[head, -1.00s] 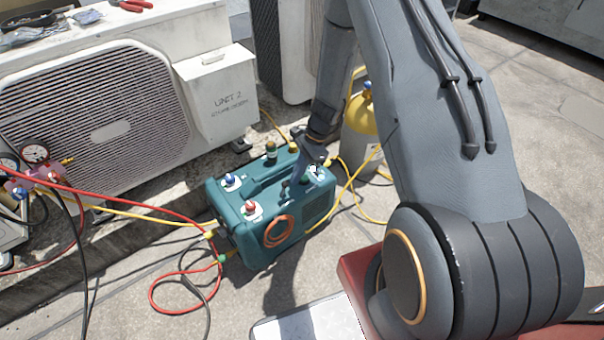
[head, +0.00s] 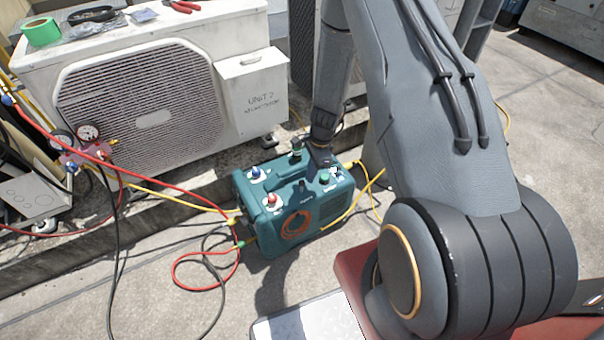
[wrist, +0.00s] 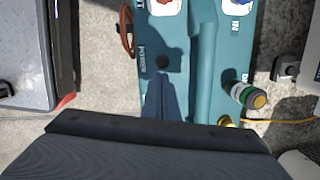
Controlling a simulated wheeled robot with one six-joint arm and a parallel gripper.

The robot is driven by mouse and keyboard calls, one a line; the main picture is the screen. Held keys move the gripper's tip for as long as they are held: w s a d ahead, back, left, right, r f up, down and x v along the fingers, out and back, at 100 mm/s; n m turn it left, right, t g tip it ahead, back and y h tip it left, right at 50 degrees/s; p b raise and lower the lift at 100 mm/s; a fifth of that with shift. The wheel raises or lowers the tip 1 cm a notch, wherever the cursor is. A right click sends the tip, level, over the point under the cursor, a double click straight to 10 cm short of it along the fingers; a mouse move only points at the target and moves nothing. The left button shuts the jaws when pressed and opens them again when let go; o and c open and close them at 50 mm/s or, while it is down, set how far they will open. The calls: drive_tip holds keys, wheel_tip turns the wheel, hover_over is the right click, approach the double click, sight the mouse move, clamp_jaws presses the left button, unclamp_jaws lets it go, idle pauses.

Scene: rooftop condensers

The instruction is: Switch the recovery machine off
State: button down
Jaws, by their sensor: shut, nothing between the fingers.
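The teal recovery machine (head: 326,211) stands on the roof floor, with blue and red knobs on its top and an orange coil on its front. My gripper (wrist: 161,82) is shut and empty in the wrist view, its fingers together over the machine's top. Just beyond the fingertips is a small dark round part (wrist: 162,62) on the teal top (wrist: 178,42); I cannot tell whether it is the switch or whether the fingers touch it. In the head view my wrist is above the machine's back edge and the fingertips are hard to make out.
A white condenser (head: 235,45) stands behind, with tools on top. A gauge manifold (head: 85,150) is at left. Red hose (head: 190,285), yellow and black hoses lie around the machine's left side. Open concrete lies in front at left.

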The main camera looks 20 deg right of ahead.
drive_tip(key=shift+s+a+r+p, duration=0.15)
drive_tip(key=shift+a+p, duration=0.1)
drive_tip(key=shift+a, duration=0.15)
drive_tip(key=shift+s+a+r+p, duration=0.1)
drive_tip(key=shift+a+p, duration=0.15)
drive_tip(key=shift+a, duration=0.15)
drive_tip(key=shift+r, duration=0.15)
drive_tip(key=shift+r+p, duration=0.65)
wheel_tip(320, 180, up, 12)
drive_tip(key=s+p, duration=0.1)
drive_tip(key=p, duration=0.1)
drive_tip(key=shift+f+p, duration=0.2)
drive_tip(key=shift+p, duration=0.1)
drive_tip(key=shift+s, duration=0.1)
